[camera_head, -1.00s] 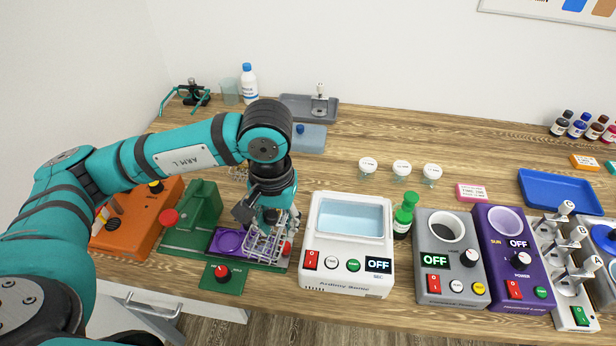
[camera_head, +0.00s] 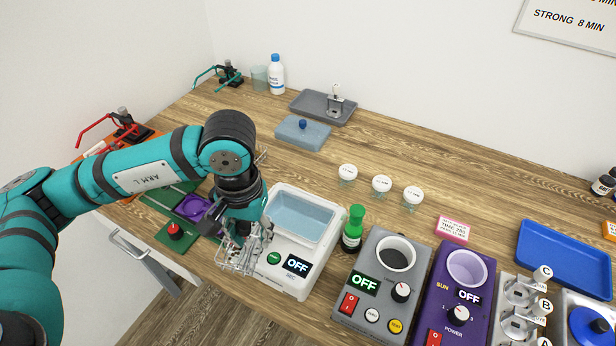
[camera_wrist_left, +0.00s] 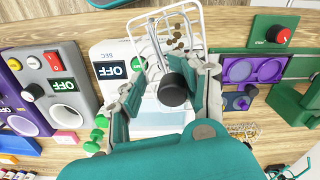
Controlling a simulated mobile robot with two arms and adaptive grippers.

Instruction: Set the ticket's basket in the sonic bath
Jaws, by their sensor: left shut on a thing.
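The sonic bath (camera_head: 323,262) is a white box with pale blue liquid in its open basin and a display reading OFF. My left gripper (camera_head: 248,238) is shut on a wire basket (camera_head: 236,262) and holds it over the bath's front left part, left of the basin. In the left wrist view the basket (camera_wrist_left: 160,28) hangs beyond the fingers, with small brown pieces in it, and a dark round knob (camera_wrist_left: 173,90) shows between the fingers. The pink ticket (camera_head: 453,229) lies on the table; its small print is hard to read. My right gripper is out of view.
Grey (camera_head: 382,285) and purple (camera_head: 463,290) devices stand further right. Several small lidded jars (camera_head: 382,186) stand behind. A green fixture with a purple plate (camera_head: 193,208) is at left. A blue lid (camera_head: 303,132) lies at the back.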

